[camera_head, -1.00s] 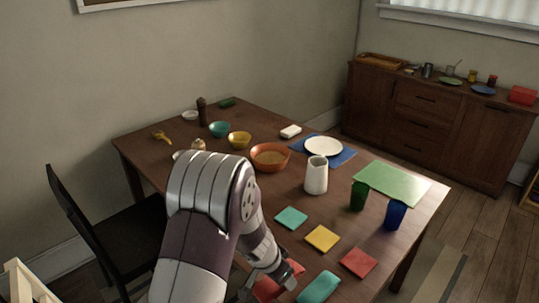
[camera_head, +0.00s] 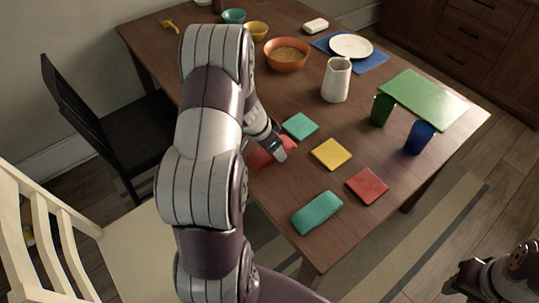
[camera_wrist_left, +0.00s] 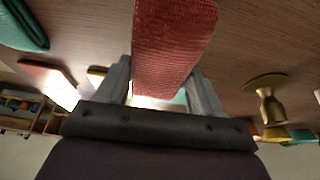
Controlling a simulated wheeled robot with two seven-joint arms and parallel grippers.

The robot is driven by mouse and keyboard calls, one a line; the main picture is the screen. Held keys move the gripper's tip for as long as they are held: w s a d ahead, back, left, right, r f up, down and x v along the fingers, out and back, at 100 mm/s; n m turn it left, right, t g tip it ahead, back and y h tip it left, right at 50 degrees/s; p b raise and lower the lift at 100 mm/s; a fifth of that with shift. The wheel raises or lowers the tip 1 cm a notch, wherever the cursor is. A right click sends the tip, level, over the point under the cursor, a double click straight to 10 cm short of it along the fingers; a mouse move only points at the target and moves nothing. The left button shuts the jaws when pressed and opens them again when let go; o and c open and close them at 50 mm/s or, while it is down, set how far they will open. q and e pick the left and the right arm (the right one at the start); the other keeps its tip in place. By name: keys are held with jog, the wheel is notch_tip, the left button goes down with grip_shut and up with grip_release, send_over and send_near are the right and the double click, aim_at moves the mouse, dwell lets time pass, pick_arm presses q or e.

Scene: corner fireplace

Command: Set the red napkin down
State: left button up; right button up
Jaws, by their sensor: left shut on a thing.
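The red napkin (camera_head: 270,152) is a folded cloth at the near left edge of the dark table, just left of a teal square (camera_head: 300,126). My left gripper (camera_head: 278,152) is shut on it and partly covers it. In the left wrist view the red napkin (camera_wrist_left: 174,45) sits between the two fingers (camera_wrist_left: 160,88) and sticks out beyond them. It is low over the tabletop; I cannot tell whether it touches. My right gripper (camera_head: 465,283) shows at the lower right, off the table, its jaws unclear.
A folded teal napkin (camera_head: 317,212) lies at the near table edge. Yellow (camera_head: 331,154) and red (camera_head: 367,186) squares lie beyond it. A white jug (camera_head: 336,80), green cup (camera_head: 382,109) and blue cup (camera_head: 419,138) stand farther right. A black chair (camera_head: 95,125) is at left.

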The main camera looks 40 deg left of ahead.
aim_at(268, 156)
pick_arm(q)
jog(key=shift+s+a+f, duration=0.15)
jog(key=shift+a+f, duration=0.15)
jog(key=shift+a, duration=0.15)
notch_tip(268, 156, down, 3)
jog(key=b, duration=0.2)
jog(key=shift+s+f+b, duration=0.15)
jog(key=shift+b, duration=0.15)
jog(key=shift+f, duration=0.3)
jog(key=shift+w, duration=0.2)
jog(key=shift+s+r, duration=0.1)
